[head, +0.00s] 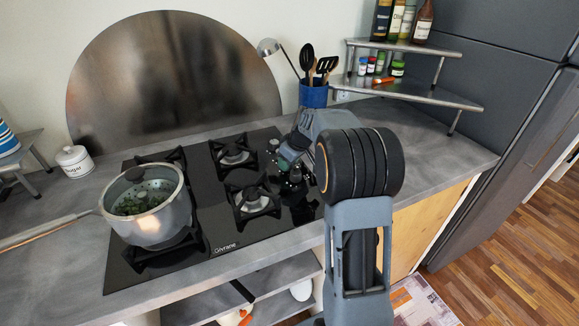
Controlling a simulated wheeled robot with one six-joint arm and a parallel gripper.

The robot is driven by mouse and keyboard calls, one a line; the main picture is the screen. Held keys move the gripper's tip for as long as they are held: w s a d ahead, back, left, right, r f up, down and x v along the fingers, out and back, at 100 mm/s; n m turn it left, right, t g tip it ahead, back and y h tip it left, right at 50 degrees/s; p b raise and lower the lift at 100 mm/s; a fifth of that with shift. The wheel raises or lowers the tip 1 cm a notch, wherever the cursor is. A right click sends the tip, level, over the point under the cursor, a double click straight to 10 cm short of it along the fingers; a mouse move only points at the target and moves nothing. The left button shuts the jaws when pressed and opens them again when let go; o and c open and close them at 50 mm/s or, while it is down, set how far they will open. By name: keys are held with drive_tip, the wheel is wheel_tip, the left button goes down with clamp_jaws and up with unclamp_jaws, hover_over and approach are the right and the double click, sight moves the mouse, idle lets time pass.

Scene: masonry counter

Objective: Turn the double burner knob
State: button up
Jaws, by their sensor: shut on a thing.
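The black gas cooktop (213,240) is set in the grey counter, with several burners under black grates. Its knobs are along the right side, and one silver knob (274,143) shows at the back of that row. My gripper (291,160) is over the knob area at the cooktop's right side. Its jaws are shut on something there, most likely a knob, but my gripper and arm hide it. I cannot tell which knob is the double burner knob.
A lidded pot (147,212) with greens sits on the left burners, its handle reaching left. A blue utensil holder (313,95) and a metal corner shelf (420,92) stand behind my arm. A sugar jar (75,163) stands at the left. The counter right of my arm is clear.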

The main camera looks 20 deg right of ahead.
drive_tip(key=shift+d+f+n+g+y+b, duration=0.1)
drive_tip(key=shift+n+g+y+b, duration=0.4)
drive_tip(key=shift+n, duration=1)
drive_tip(key=shift+s, duration=0.1)
drive_tip(key=o, duration=0.6)
drive_tip(key=shift+r, duration=0.2)
drive_tip(key=v, duration=1.3)
drive_tip(key=shift+s+d+r+p, duration=0.1)
drive_tip(key=shift+s+r+p, duration=0.1)
drive_tip(key=shift+p, duration=0.15)
